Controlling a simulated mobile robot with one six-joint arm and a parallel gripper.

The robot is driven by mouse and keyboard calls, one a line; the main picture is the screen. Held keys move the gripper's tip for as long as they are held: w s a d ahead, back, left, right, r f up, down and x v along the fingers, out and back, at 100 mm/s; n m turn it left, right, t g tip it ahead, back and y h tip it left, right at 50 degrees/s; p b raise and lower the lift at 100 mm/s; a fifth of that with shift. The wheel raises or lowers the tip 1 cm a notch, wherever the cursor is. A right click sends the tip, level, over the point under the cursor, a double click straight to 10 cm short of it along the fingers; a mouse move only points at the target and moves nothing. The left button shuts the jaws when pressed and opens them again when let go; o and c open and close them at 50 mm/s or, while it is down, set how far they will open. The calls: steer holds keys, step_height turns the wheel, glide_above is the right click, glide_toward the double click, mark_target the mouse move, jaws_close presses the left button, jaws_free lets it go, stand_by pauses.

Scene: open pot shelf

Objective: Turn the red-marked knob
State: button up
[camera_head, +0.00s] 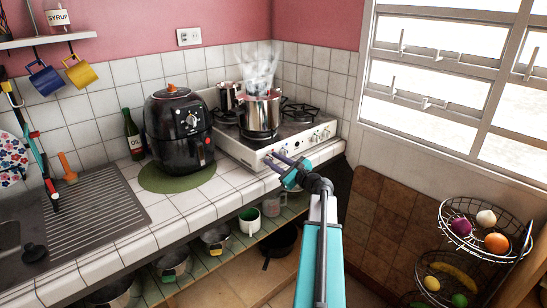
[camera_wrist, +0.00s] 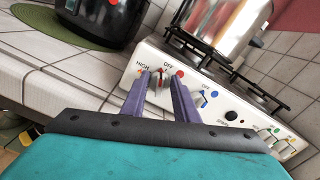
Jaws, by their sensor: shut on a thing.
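The red-marked knob (camera_wrist: 160,76) is on the white front panel of the stove (camera_head: 240,153), at its left end. A red dot and the words OFF and HIGH show around it in the wrist view. My gripper (camera_wrist: 161,80) has its two purple fingers on either side of this knob and is shut on it. The fingers hide part of the knob. In the head view my gripper (camera_head: 276,159) reaches the stove's front panel, and the knob is too small there to make out clearly.
A blue-marked knob (camera_wrist: 201,99) sits just right of my fingers, with more knobs farther right. A steaming pot (camera_head: 260,112) stands on the burner above. A black air fryer (camera_head: 179,130) is left of the stove. Wire fruit baskets (camera_head: 484,226) stand at the right.

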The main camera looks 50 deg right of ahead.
steer(key=m+p, duration=0.3)
steer(key=m, duration=0.1)
steer(key=shift+d, duration=0.15)
stand_by(0.4)
steer(key=o, duration=1)
steer(key=shift+o, duration=0.2)
steer(key=shift+s, duration=0.1)
steer(key=s+a+b, duration=0.1)
steer(key=s+b, duration=0.2)
steer(key=s, duration=1)
steer(key=shift+s, duration=0.3)
